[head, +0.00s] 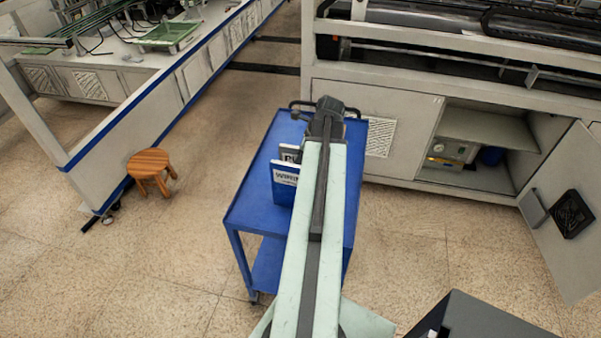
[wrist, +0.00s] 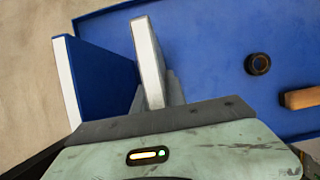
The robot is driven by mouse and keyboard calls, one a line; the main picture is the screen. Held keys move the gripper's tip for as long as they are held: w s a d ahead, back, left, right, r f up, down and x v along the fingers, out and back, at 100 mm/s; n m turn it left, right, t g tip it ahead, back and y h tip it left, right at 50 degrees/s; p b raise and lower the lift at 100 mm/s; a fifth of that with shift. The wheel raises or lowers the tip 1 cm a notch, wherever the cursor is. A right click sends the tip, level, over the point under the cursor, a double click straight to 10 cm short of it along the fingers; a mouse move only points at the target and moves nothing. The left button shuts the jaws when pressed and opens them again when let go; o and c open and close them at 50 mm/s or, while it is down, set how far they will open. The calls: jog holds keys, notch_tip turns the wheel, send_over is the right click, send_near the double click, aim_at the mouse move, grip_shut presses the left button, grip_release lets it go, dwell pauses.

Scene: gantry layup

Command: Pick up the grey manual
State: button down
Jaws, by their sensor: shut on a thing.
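The grey manual (head: 290,154) stands upright on the blue cart (head: 248,208), with dark lettering on its face, partly behind the blue manual and my arm. In the wrist view the grey manual (wrist: 148,55) shows its pale page edge. My gripper (wrist: 158,97) is shut on it, with a grey finger on each side. The blue manual (head: 284,186) stands upright just beside it, apart from the grey one; it also shows at the left of the wrist view (wrist: 100,80). My arm hides the gripper in the head view.
A round black object (wrist: 258,64) and a wooden-handled object (wrist: 300,98) lie on the cart top to the right. A machine cabinet (head: 375,120) with an open door (head: 558,215) stands behind. A wooden stool (head: 151,165) stands on the floor to the left.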

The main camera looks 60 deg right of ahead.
aim_at(298, 147)
jog(key=shift+r, duration=0.1)
dwell(0.6)
notch_tip(298, 147, up, 11)
jog(key=p, duration=1)
jog(key=shift+f+p, duration=0.2)
jog(key=shift+p, duration=0.2)
notch_tip(298, 147, down, 6)
jog(key=b, duration=0.6)
jog(key=shift+w, duration=0.1)
